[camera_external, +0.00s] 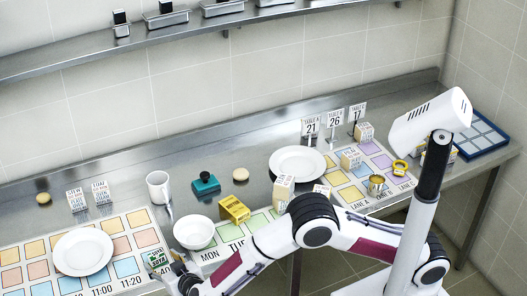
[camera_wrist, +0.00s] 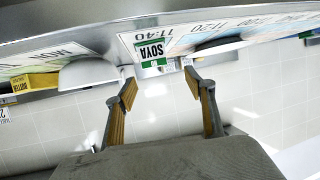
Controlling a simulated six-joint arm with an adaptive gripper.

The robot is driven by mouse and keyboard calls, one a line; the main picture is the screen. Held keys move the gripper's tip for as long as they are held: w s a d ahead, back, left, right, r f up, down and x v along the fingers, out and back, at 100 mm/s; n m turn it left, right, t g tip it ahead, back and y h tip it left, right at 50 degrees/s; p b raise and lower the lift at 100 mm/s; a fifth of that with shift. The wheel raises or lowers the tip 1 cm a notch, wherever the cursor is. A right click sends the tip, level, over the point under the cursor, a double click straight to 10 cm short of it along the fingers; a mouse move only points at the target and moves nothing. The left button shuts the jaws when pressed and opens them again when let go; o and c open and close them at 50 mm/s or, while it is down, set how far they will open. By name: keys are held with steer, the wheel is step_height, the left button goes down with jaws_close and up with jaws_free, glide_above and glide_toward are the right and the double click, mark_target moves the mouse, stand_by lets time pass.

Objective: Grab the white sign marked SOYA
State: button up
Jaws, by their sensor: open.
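The white SOYA sign (camera_external: 158,259), with green on it, stands at the front edge of the patterned board, below the bowl in the external view. In the wrist view the SOYA sign (camera_wrist: 150,46) shows upside down, just beyond my fingertips and between their lines. My gripper (camera_wrist: 158,78) is open and empty, its two fingers spread on either side of the sign's direction and apart from it. In the external view my gripper (camera_external: 175,268) is close to the sign and partly hidden by my arm.
A white bowl (camera_external: 194,232) stands close to the sign, with a yellow butter box (camera_external: 234,209) beyond it. A white plate (camera_external: 83,252) lies left of the sign. A white mug (camera_external: 158,187) stands behind. The counter's front edge is near my gripper.

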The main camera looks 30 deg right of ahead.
mark_target(158, 256)
steer(key=shift+x, duration=1.3)
steer(key=shift+w+d+f, duration=0.1)
steer(key=shift+w+f, duration=0.45)
steer(key=shift+w, duration=0.2)
steer(key=shift+w+d+f, duration=0.1)
steer(key=shift+w+f, duration=0.45)
steer(key=shift+w, duration=0.25)
steer(key=shift+x, duration=0.85)
steer(key=shift+a, duration=0.1)
steer(key=c, duration=1.2)
